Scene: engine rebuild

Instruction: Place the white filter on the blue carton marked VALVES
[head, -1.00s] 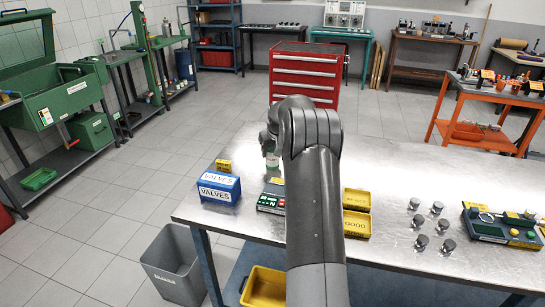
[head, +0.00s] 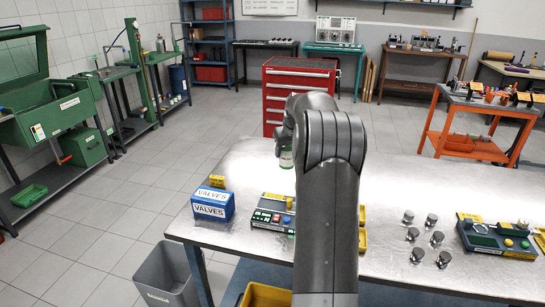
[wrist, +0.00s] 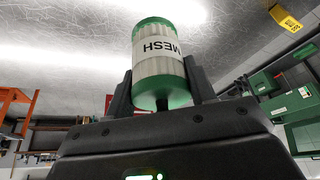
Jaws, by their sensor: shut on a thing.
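The white filter, with green end caps and the word MESH on its side, fills the middle of the wrist view (wrist: 158,60). My gripper (wrist: 162,88) is shut on it, with a dark finger on either side. In the head view a small part of the filter (head: 286,159) shows left of my arm, above the table; my fingers are hidden there. The blue carton marked VALVES (head: 212,205) stands upright at the table's left end, left of and nearer than the filter. Its top looks clear, and the two are apart.
A small yellow box (head: 217,181) stands just behind the carton. A green device with buttons (head: 272,212) sits to its right. Yellow trays (head: 362,240) are partly behind my arm. Several metal parts (head: 413,234) stand farther right. A grey bin (head: 166,278) is on the floor.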

